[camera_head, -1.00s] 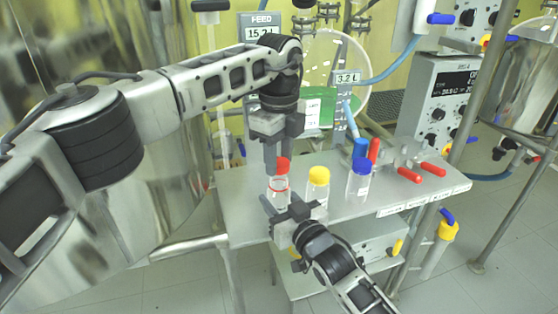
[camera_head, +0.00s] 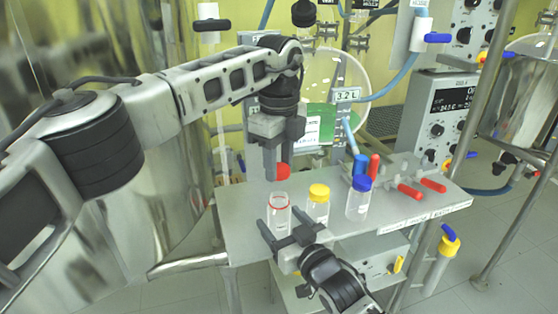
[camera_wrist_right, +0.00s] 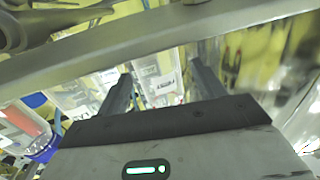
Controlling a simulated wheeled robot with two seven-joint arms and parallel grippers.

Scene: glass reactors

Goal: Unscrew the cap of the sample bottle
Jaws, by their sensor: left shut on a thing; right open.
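The sample bottle (camera_head: 279,214) is a clear bottle with a red ring at its neck, standing upright and uncapped near the front left of the bench shelf. Its red cap (camera_head: 284,172) is held above it, with a clear gap between cap and neck. My left gripper (camera_head: 276,173) points down and is shut on the red cap. My right gripper (camera_head: 290,232) is open, in front of and low beside the bottle.
A yellow-capped bottle (camera_head: 318,204) and a blue-capped bottle (camera_head: 359,198) stand close to the right on the shelf (camera_head: 408,217). Red-handled valves (camera_head: 410,191) are farther right. A large steel vessel (camera_head: 180,190) is at the left.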

